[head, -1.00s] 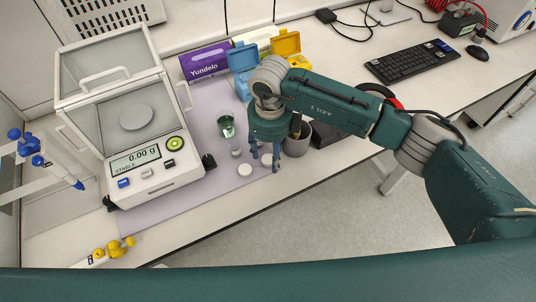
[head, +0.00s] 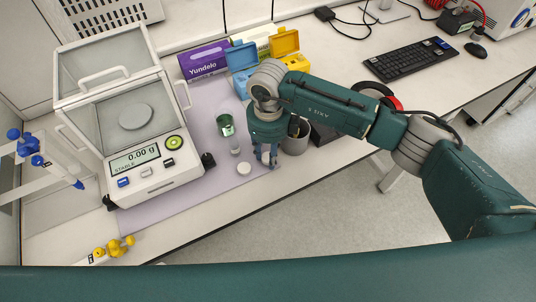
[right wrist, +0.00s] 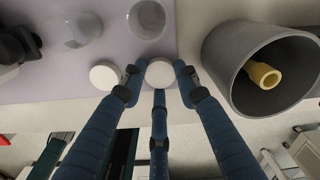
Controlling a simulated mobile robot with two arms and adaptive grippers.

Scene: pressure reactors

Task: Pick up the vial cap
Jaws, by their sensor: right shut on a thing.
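My right gripper (head: 267,152) is down at the front part of the mat, its fingers closed around a white round vial cap (right wrist: 160,71). In the head view the fingers partly hide this cap. A second white round piece (head: 244,168) lies on the mat to its left, apart from the fingers; it also shows in the right wrist view (right wrist: 104,75). A small clear vial (head: 235,149) stands just behind that piece. My left gripper is not in view.
A grey cup (head: 296,141) holding a yellowish-handled tool stands close right of the gripper. A balance (head: 150,184) fills the left. Blue (head: 243,57) and yellow boxes stand behind. The bench's front edge is near.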

